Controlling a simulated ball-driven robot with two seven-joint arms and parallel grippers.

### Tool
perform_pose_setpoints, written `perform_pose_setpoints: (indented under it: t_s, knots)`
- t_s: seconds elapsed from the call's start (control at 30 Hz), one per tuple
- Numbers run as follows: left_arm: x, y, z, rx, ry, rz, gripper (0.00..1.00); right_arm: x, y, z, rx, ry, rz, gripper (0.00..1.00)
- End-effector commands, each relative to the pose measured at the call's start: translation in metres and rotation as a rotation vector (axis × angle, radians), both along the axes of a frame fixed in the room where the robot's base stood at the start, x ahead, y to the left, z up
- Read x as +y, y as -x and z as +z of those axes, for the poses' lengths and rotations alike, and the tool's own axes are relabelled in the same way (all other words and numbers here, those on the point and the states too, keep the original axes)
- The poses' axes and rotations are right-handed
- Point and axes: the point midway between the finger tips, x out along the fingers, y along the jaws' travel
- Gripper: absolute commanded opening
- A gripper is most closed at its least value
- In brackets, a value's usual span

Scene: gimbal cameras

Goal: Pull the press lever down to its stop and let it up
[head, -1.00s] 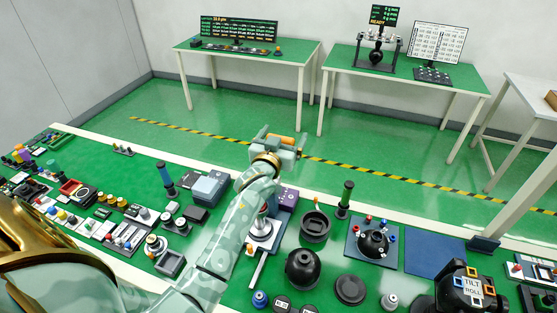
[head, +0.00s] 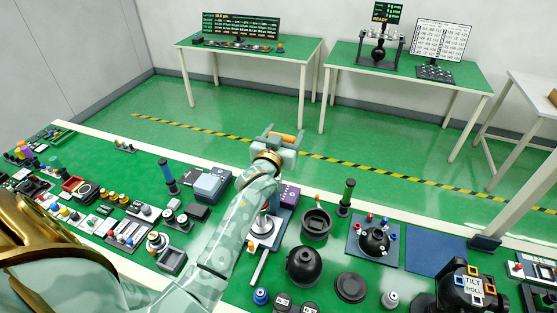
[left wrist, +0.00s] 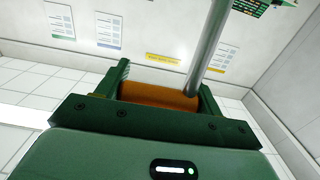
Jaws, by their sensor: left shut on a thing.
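My left gripper (head: 284,140) is shut on the orange grip of the press lever (head: 289,138), high above the bench. In the left wrist view the orange grip (left wrist: 158,96) lies crosswise between the green fingers of the left gripper (left wrist: 160,88). A grey metal rod (left wrist: 208,48) runs up from the right end of the grip. In the head view my left arm hides much of the press (head: 262,226), whose pale round part and base show beside the forearm. My right gripper is not in view.
A purple block (head: 290,195) stands right behind the press. Open floor lies beyond the bench.

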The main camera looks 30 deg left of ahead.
Motion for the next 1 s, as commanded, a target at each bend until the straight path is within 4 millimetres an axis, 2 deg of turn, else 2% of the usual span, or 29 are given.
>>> perform_pose_setpoints:
  t_s: [0.3,0.67,1.0]
  knots:
    - [-0.006,0.023,-0.003,0.004,0.002,0.0,0.4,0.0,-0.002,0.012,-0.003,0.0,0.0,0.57]
    - [-0.006,0.025,-0.003,-0.001,0.001,0.0,0.4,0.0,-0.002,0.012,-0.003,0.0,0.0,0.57]
    - [-0.011,0.046,-0.009,0.0,0.001,0.0,0.4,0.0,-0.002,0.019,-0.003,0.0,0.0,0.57]
